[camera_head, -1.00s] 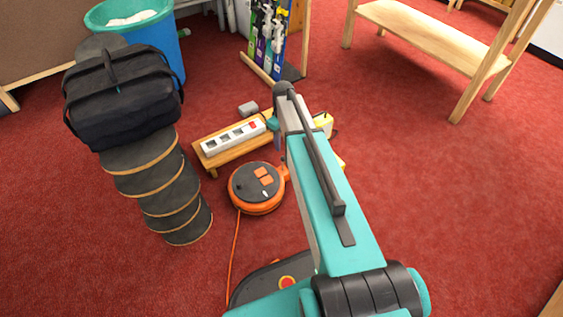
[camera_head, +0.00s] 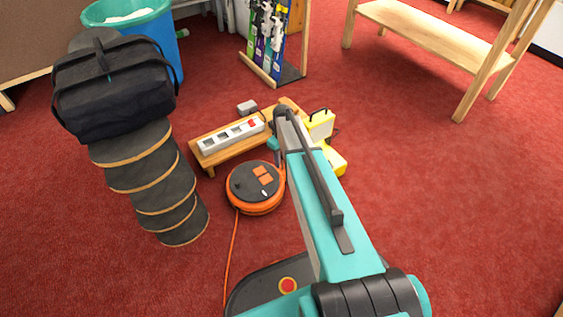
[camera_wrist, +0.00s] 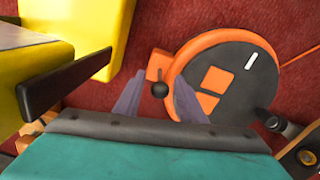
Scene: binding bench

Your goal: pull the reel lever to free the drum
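The cable reel (camera_head: 243,196) lies flat on the carpet, an orange drum with a dark top, orange flaps and a white mark. In the wrist view the reel (camera_wrist: 245,78) fills the centre right. Its lever (camera_wrist: 160,89), a dark knob by an orange lug at the rim, appears between my fingertips. My gripper (camera_wrist: 159,97) is open, one grey finger on each side of the knob. I cannot tell whether the fingers touch it or how far above it they are. In the head view my arm hides the lever and most of the gripper.
A white power strip (camera_head: 231,134) sits on a low wooden stand (camera_head: 206,161) behind the reel. A yellow work lamp (camera_head: 336,161) stands close on the right. A disc stack (camera_head: 165,188) bearing a black bag (camera_head: 115,92) stands left. An orange cord (camera_head: 233,250) runs forward. Carpet at right is clear.

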